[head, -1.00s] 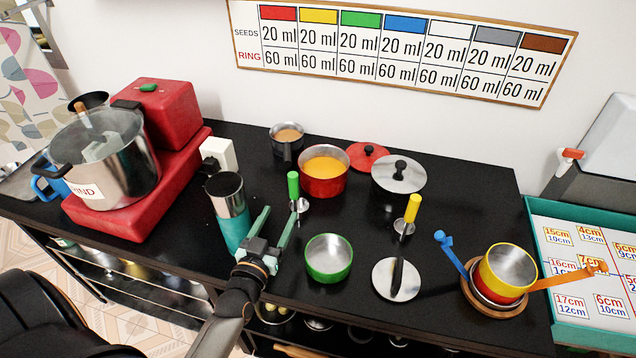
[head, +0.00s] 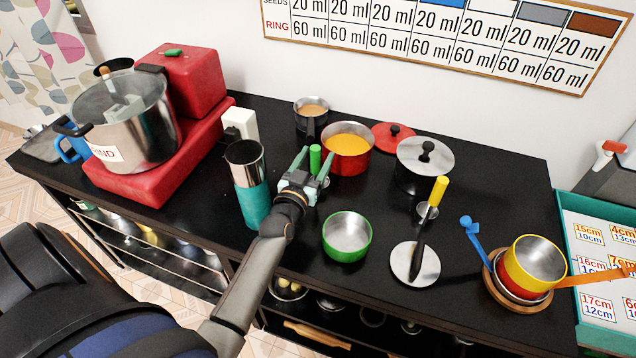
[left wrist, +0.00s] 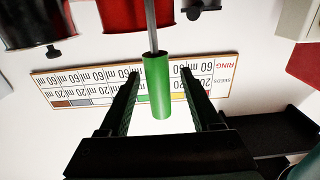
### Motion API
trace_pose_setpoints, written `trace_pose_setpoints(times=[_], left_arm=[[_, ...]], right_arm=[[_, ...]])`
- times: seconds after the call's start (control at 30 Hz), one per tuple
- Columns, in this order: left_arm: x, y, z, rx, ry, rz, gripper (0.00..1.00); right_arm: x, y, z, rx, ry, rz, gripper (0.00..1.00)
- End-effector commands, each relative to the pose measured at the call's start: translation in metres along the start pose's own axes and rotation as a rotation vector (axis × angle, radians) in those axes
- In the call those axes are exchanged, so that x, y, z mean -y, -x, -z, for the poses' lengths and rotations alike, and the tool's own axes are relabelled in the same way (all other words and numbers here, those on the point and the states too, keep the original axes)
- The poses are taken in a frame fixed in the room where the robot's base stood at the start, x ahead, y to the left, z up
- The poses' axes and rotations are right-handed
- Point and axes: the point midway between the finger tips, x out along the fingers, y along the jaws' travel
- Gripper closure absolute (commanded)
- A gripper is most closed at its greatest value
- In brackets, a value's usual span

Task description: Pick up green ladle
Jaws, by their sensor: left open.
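The green ladle (head: 315,161) stands upright on the black counter, its green handle up, just in front of the red pot. In the left wrist view the green handle (left wrist: 157,88) lies between the two fingers, with its thin metal stem running to the top edge. My left gripper (head: 312,168) is open around the handle, one finger on each side; in the left wrist view its fingers (left wrist: 158,98) show a gap to the handle on both sides. The ladle's bowl is mostly hidden behind the gripper. My right gripper is not in view.
A red pot (head: 346,164) of orange liquid stands close behind the ladle. A teal and steel cup (head: 253,200) is left of my arm, and a green bowl (head: 346,254) is to the right. A yellow-handled ladle (head: 438,190) stands farther right. Free counter lies front left.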

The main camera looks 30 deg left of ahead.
Motion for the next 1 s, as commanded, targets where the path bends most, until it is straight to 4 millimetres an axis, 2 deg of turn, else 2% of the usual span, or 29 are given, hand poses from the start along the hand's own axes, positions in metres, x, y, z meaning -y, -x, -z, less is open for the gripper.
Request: trace_pose_setpoints(times=[0.03,0.2,0.5,1.0], left_arm=[[-0.002,-0.008,-0.007,-0.003,0.004,0.001,0.35],[-0.001,-0.025,-0.005,-0.001,0.001,0.001,0.35],[-0.001,-0.029,-0.003,0.001,-0.001,0.0,0.35],[-0.001,-0.029,-0.003,0.001,-0.001,0.0,0.9]], right_arm=[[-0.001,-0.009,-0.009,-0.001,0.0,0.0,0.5],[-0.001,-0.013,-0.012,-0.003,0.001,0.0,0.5],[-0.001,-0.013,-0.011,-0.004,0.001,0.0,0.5],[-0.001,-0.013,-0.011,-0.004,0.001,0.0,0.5]])
